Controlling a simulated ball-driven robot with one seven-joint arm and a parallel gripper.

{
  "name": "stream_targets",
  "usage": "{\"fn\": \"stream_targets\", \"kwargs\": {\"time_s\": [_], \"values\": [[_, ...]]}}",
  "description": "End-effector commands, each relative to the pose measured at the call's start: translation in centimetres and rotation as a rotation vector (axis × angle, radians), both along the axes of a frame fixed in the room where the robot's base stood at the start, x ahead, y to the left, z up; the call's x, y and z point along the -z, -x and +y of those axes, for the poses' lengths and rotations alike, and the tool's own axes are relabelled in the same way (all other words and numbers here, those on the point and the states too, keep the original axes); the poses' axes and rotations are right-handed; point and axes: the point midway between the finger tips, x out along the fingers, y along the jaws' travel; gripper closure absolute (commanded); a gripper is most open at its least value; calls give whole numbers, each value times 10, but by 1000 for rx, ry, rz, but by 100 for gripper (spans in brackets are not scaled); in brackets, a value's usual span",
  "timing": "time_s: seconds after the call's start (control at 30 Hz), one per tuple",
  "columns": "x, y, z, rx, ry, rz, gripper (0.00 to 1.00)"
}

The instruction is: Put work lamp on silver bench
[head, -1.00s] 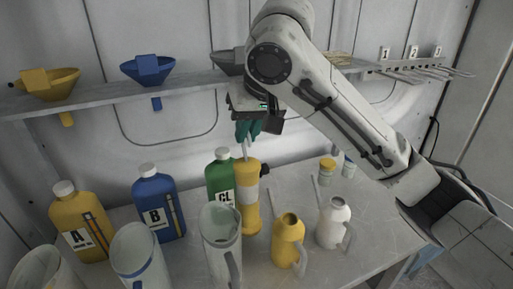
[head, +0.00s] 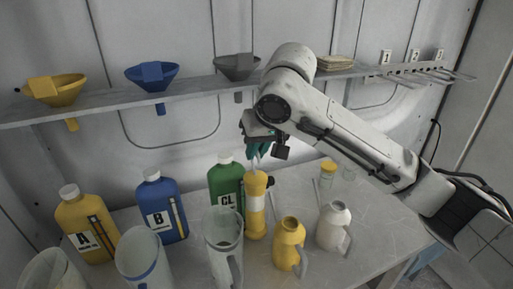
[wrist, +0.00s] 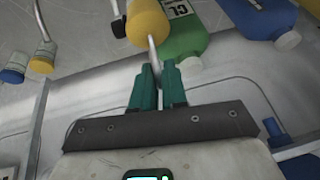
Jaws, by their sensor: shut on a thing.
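The work lamp (head: 256,222) is a yellow cylinder with a pale band, a dark knob and a thin grey stem on top. It is upright in the head view, close to the green CL bottle (head: 224,183). My gripper (head: 258,156) is above it, with teal fingers shut on the stem; the wrist view shows the fingers (wrist: 158,72) around the stem and the lamp's yellow body (wrist: 147,26) beyond. The silver bench (head: 365,208) is the grey worktop below. I cannot tell whether the lamp's base touches it.
A blue B bottle (head: 160,208) and yellow A bottle (head: 86,228) stand left. Clear jugs (head: 222,243), a yellow jug (head: 288,243) and a white jug (head: 332,227) stand in front. A shelf (head: 200,92) with funnels runs behind. The bench's right side is mostly clear.

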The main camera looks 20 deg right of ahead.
Motion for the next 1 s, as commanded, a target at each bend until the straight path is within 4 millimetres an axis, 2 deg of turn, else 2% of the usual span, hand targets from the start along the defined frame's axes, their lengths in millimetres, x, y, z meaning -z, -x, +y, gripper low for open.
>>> {"fn": "stream_targets", "kwargs": {"time_s": [0.5, 0.53, 0.77, 0.8, 1.0], "values": [[6, 0, 0, 1, -1, -4, 100], [8, 0, 0, 1, 0, -1, 86], [7, 0, 0, 1, 0, -1, 64], [7, 0, 0, 1, 0, -1, 62], [7, 0, 0, 1, 0, -2, 62]]}}
